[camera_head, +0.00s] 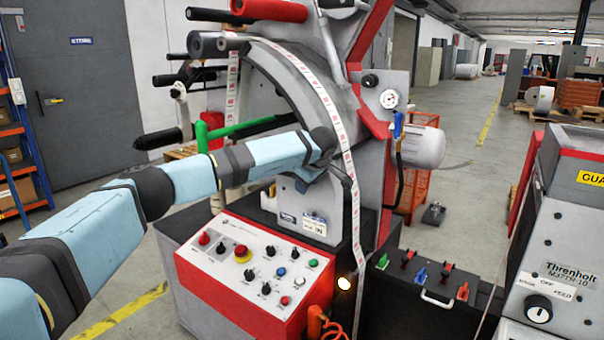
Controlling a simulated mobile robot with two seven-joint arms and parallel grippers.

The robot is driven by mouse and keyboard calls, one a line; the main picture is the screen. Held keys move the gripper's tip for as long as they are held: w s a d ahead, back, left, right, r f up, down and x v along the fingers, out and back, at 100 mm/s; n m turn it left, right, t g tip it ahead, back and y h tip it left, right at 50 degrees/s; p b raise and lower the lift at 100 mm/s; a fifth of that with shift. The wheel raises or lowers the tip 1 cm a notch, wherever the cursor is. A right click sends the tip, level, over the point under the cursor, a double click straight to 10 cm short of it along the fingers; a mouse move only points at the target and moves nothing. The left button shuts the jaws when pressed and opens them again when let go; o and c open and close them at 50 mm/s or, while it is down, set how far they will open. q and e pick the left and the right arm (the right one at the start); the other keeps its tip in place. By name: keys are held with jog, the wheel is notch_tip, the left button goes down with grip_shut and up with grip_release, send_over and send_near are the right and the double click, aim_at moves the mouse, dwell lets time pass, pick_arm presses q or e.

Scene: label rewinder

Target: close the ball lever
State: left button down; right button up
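A small blue lever (397,125) stands upright on a thin pipe beside the white cylinder, right of the grey machine panel. It looks like the ball lever, but its valve body is too small to make out. My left arm reaches in from the left across the machine front. Its dark end, with the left gripper (322,148), is at the white label strip, left of the blue lever and apart from it. The fingers are not clear, so their opening cannot be told. My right gripper is not in view.
The label strip (347,165) hangs down the machine's front. Below is a control panel (262,275) with knobs and buttons. A black box (400,310) with small coloured levers stands right of it. A grey cabinet (570,240) bounds the right. Open floor (455,190) lies between.

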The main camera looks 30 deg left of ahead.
pick_arm(q)
jog(key=f+y, duration=0.1)
jog(key=a+f+y, duration=0.1)
jog(key=f+y, duration=0.3)
jog(key=shift+a+f+m+t, duration=0.15)
jog(key=shift+a+m+t, duration=0.25)
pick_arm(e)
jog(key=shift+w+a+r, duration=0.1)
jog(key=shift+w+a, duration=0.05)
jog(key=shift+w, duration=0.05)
pick_arm(q)
jog(key=c, duration=0.9)
grip_release()
jog(key=shift+w+f, duration=0.1)
jog(key=shift+c, duration=0.2)
jog(key=b+v, duration=0.1)
jog(key=v, duration=1.2)
jog(key=shift+d, duration=0.4)
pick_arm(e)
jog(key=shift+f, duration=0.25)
